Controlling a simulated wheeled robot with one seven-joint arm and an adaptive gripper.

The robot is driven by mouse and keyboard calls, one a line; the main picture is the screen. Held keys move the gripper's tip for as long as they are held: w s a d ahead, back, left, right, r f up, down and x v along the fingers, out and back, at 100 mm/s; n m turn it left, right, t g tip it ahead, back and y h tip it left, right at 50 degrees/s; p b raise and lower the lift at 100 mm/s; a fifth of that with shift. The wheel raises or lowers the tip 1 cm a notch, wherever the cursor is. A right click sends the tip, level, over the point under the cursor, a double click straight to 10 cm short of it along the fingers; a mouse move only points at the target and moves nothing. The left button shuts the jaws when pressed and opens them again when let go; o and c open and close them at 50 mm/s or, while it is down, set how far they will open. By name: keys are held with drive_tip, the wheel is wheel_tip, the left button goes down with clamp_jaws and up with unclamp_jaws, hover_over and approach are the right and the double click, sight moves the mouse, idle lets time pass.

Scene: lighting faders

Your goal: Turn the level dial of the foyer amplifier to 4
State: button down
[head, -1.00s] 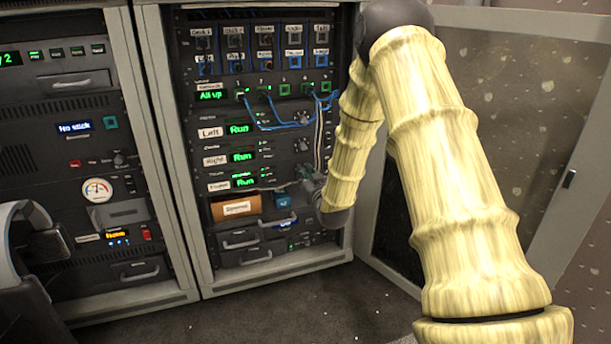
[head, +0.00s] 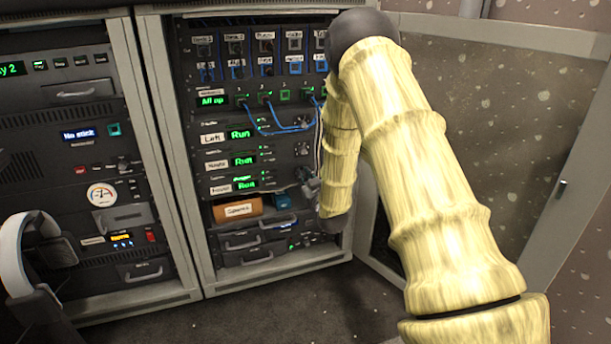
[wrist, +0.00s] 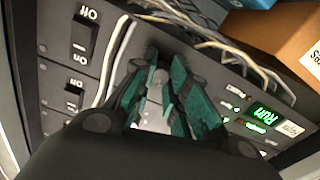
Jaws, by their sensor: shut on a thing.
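The foyer amplifier (head: 221,189) is the lowest of three matching units in the right rack, with a green "Run" display. That display (wrist: 266,113) also shows in the wrist view, turned nearly upside down. My gripper (head: 308,181) is at the right end of this unit, partly hidden by my arm. In the wrist view, my gripper (wrist: 160,97) has its green pads closed around the level dial, against the panel. Only a pale grey part shows between the pads; the dial's pointer and scale numbers are hidden, so its setting cannot be read.
An orange-brown "Spares" box (head: 237,208) and a blue box (head: 283,201) sit just below the amplifier. White cables (wrist: 215,40) run close to the gripper. Off switches (wrist: 84,35) are on the panel beside it. An open rack door (head: 480,130) stands at right.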

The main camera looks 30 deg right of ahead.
drive_tip(key=shift+r, duration=0.1)
drive_tip(key=c, duration=1.3)
unclamp_jaws()
drive_tip(key=shift+c, duration=0.2)
drive_tip(key=shift+s, duration=0.15)
drive_tip(key=v, duration=1.1)
drive_tip(key=shift+s, duration=0.35)
